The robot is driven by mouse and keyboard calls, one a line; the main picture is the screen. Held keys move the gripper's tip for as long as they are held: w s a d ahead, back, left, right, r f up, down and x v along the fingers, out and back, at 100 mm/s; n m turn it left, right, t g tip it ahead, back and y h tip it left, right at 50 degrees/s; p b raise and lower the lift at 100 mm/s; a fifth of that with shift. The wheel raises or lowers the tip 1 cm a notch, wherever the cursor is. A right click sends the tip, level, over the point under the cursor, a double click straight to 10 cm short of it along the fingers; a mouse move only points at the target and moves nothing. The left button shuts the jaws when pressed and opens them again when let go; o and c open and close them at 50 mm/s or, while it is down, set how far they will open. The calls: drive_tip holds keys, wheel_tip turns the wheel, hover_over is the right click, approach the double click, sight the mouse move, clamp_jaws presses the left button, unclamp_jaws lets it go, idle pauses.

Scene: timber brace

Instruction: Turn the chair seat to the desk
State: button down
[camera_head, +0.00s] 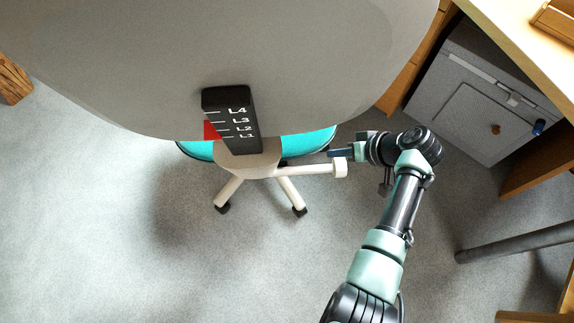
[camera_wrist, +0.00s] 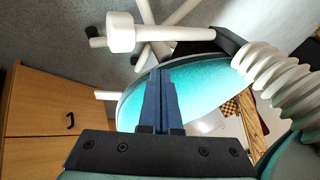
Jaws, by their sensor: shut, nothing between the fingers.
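The chair is seen from behind in the head view. Its large grey backrest (camera_head: 130,60) fills the top and hides most of the teal seat (camera_head: 308,143). The seat also shows in the wrist view (camera_wrist: 205,85), behind the fingers. A white bar ends in a white knob (camera_head: 340,168), which also shows at the wrist view's upper left (camera_wrist: 122,32). My gripper (camera_head: 338,154) is at the seat's right side, close to the knob. Its dark blue fingers (camera_wrist: 160,75) are shut and empty; contact with the seat cannot be told. The wooden desk (camera_head: 500,25) is at upper right.
A grey cabinet (camera_head: 460,105) stands under the desk at right. A dark bar (camera_head: 515,242) lies low at right. A black level scale (camera_head: 231,120) is on the backrest. White ribbed tubing (camera_wrist: 280,80) is at right in the wrist view.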

drive_tip(key=shift+s+a+f, duration=0.15)
drive_tip(key=shift+a+f, duration=0.05)
drive_tip(key=shift+f, duration=0.25)
drive_tip(key=shift+s+a+f, duration=0.15)
drive_tip(key=shift+f, duration=0.3)
drive_tip(key=w+a+f+b, duration=0.2)
drive_tip(key=a+f+b, duration=0.3)
drive_tip(key=a+f, duration=0.2)
drive_tip(key=shift+w+a, duration=0.15)
drive_tip(key=shift+a, duration=0.7)
